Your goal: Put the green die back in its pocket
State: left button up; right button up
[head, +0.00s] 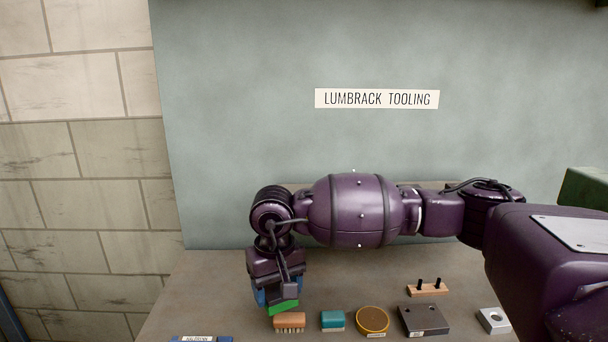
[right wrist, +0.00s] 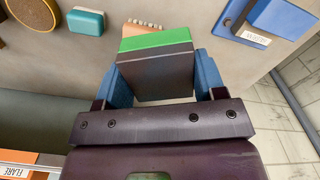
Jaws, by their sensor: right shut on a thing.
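My right gripper (head: 277,298) has blue fingers and is shut on the green die (head: 284,307), above the left part of the bench. In the right wrist view the fingers (right wrist: 158,85) hold the die's dark grey body on both sides, and its green band (right wrist: 155,40) faces away from the palm. In the head view the gripper hides most of the die. I cannot make out the die's pocket in either view. My left gripper is not in view.
On the bench (head: 210,285) are an orange brush (head: 289,321), a teal block (head: 332,320), a round yellow-rimmed tin (head: 372,320), a dark steel block (head: 424,320), a two-peg wooden holder (head: 428,290) and a pale holed block (head: 493,320).

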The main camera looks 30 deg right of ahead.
jog(key=w+d+r+m+b, duration=0.1)
jog(key=w+d+r+m, duration=0.1)
jog(key=w+r+m, duration=0.3)
jog(key=w+d+r+m+b, duration=0.2)
jog(key=w+d+r+m, duration=0.1)
jog(key=w+r+m, duration=0.2)
jog(key=w+d+r+m+b, duration=0.2)
jog(key=w+r+m, duration=0.3)
jog(key=m, duration=0.3)
jog(key=shift+w+d+r, duration=0.1)
jog(key=shift+w+d, duration=0.15)
jog(key=shift+w, duration=0.2)
jog(key=shift+w+d, duration=0.2)
jog(key=shift+w, duration=0.25)
jog(key=shift+w+d+r+m+b, duration=0.25)
jog(key=shift+d+m, duration=0.9)
jog(key=shift+m, duration=2.7)
jog(key=shift+s+d+r+m+b, duration=0.1)
jog(key=shift+d+m+b, duration=0.75)
jog(key=shift+m, duration=2.95)
jog(key=shift+w+d+r+m+p, duration=0.15)
jog(key=shift+d+m, duration=1.35)
jog(key=shift+m, duration=2.35)
jog(key=shift+f+b, duration=0.8)
jog(key=shift+f, duration=1.7)
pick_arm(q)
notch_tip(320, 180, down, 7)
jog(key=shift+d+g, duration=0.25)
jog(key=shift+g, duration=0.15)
